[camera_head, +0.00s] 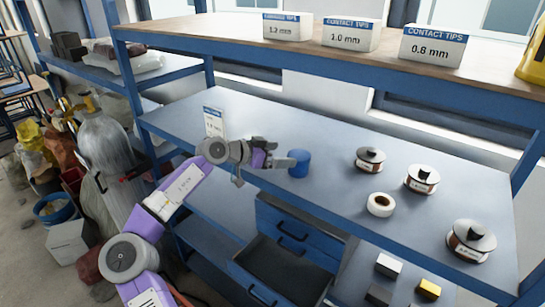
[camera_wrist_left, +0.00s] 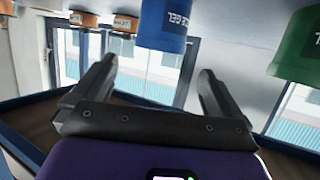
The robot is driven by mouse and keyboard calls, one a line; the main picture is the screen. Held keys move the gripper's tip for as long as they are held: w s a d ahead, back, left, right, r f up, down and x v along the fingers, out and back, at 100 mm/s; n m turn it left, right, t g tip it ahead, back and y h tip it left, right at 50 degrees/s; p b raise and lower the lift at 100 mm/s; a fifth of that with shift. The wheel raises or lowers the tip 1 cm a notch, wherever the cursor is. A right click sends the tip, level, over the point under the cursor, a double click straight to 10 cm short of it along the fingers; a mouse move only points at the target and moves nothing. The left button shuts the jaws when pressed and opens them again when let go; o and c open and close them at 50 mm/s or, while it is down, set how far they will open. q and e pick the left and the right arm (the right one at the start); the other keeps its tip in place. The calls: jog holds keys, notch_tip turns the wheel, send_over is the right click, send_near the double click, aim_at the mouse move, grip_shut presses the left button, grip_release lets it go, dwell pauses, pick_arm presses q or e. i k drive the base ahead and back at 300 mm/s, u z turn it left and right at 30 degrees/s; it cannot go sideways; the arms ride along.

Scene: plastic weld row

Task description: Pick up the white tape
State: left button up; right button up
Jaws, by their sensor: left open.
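The white tape (camera_head: 380,205) is a small white roll lying flat on the blue-grey middle shelf (camera_head: 335,200), right of the blue container. My left gripper (camera_head: 288,160) is open and close beside the blue container (camera_head: 299,163), left of the tape and clearly apart from it. In the left wrist view the two dark fingers of my left gripper (camera_wrist_left: 153,82) are spread with nothing between them. I cannot make out the tape in that view. My right gripper is not in view.
Wire spools (camera_head: 421,179) stand behind and right of the tape. The wrist view appears upside down and shows a green container (camera_wrist_left: 297,45) beside the blue one. Contact tip boxes (camera_head: 350,35) stand on the upper shelf. An open drawer (camera_head: 283,270) is below.

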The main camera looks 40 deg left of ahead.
aim_at(377, 209)
jog(key=k, duration=1)
